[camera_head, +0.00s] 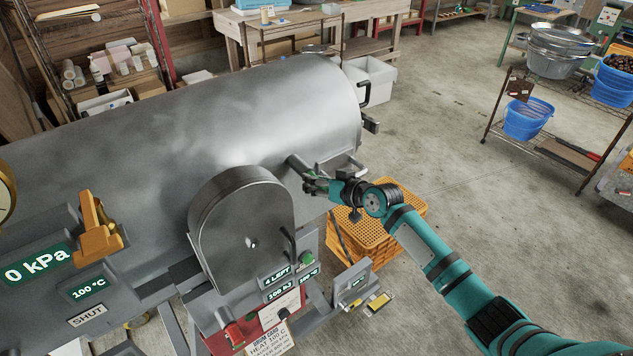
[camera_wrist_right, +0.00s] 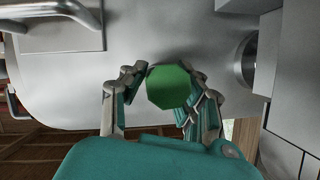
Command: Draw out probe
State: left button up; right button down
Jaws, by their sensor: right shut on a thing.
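The probe shows as a green faceted knob (camera_wrist_right: 168,87) in the right wrist view, between the two fingers of my right gripper (camera_wrist_right: 163,98). The fingers are shut on it from both sides. In the head view my right gripper (camera_head: 319,184) is at the right end of the big grey steel drum (camera_head: 180,120), by a short grey tube that sticks out there. Only a little green of the knob shows in that view. The probe's shaft is hidden, so I cannot tell how deep it sits. My left gripper is not in view.
Orange stacked crates (camera_head: 385,235) stand on the floor below my right arm. A wire rack (camera_head: 545,150) with blue buckets is farther right. The floor between is clear.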

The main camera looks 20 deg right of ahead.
jog(key=c, duration=1.7)
grip_release()
grip_shut()
jog(key=shift+s+d+p, duration=0.25)
jog(key=shift+s+p, duration=0.05)
jog(key=shift+s, duration=0.25)
jog(key=shift+o, duration=0.9)
grip_release()
grip_shut()
jog(key=shift+s+d+p, duration=0.2)
jog(key=shift+s+p, duration=0.1)
jog(key=shift+s, duration=0.25)
jog(key=shift+s+d+p, duration=0.2)
jog(key=shift+s+p, duration=0.1)
jog(key=shift+s, duration=0.25)
jog(key=shift+s+d+p, duration=0.35)
jog(key=shift+s, duration=0.6)
jog(key=shift+s+d+p, duration=0.3)
jog(key=shift+s, duration=0.6)
